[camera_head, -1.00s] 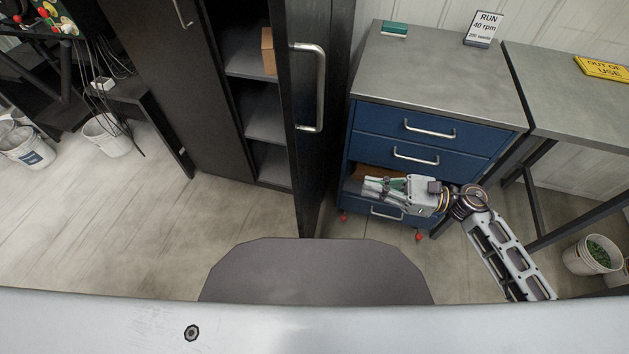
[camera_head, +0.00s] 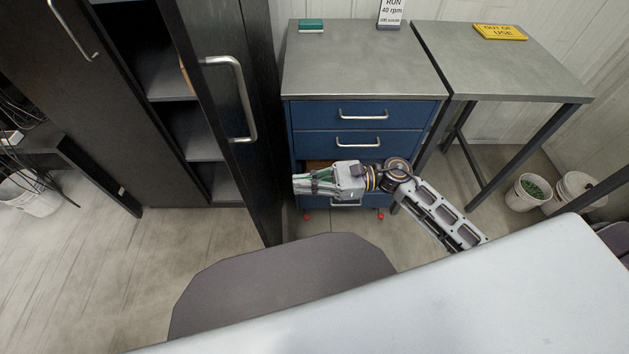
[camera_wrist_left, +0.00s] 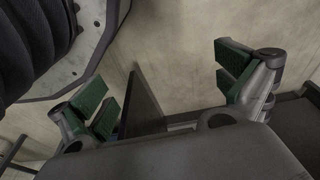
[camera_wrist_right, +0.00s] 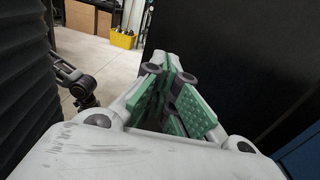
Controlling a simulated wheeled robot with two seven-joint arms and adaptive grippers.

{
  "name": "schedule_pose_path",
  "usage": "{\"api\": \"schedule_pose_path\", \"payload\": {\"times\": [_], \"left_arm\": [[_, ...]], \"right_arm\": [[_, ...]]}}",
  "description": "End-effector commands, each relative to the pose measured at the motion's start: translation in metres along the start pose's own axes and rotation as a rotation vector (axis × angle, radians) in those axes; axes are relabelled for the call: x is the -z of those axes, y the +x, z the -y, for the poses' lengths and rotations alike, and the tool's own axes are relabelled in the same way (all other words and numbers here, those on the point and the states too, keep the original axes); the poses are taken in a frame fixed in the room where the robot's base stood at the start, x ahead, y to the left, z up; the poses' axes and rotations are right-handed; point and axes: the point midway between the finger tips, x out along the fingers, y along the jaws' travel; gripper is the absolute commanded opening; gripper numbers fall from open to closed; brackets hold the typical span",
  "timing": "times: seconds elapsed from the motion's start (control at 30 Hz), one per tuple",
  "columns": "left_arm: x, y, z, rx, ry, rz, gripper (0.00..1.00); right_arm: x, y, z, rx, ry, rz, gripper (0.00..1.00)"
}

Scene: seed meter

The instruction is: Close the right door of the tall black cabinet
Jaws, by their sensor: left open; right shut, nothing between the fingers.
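The tall black cabinet (camera_head: 100,130) stands at the left in the head view. Its right door (camera_head: 250,175) stands open, swung out towards me, with a long metal handle (camera_head: 235,100). Shelves (camera_head: 190,130) show in the gap left of the door. My right gripper (camera_head: 298,186) is shut and empty, just right of the door's lower part in the picture; I cannot tell whether it touches it. In the right wrist view its green-padded fingers (camera_wrist_right: 178,95) are together, beside a large black panel (camera_wrist_right: 240,50). My left gripper (camera_wrist_left: 165,90) is open and empty, seen only in the left wrist view.
A blue drawer unit (camera_head: 357,118) stands right of the door, behind my right arm, with one lower drawer partly open. A grey table (camera_head: 510,65) with a yellow sign (camera_head: 500,32) is further right. White buckets (camera_head: 530,190) stand below it. Floor (camera_head: 120,280) before the cabinet is clear.

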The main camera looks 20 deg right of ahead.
Motion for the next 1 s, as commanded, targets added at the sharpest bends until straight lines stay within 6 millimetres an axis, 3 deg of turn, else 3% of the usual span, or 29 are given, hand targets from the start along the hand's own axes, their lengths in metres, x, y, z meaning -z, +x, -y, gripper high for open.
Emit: {"api": "schedule_pose_path", "payload": {"times": [0.6, 1.0], "left_arm": [[-0.006, 0.012, 0.005, 0.008, -0.001, -0.007, 1.00], [-0.006, 0.017, 0.007, 0.011, -0.001, -0.012, 1.00]], "right_arm": [[-0.001, 0.078, 0.000, -0.001, 0.000, 0.001, 0.00], [0.000, 0.094, 0.000, 0.000, 0.001, 0.000, 0.00]]}}
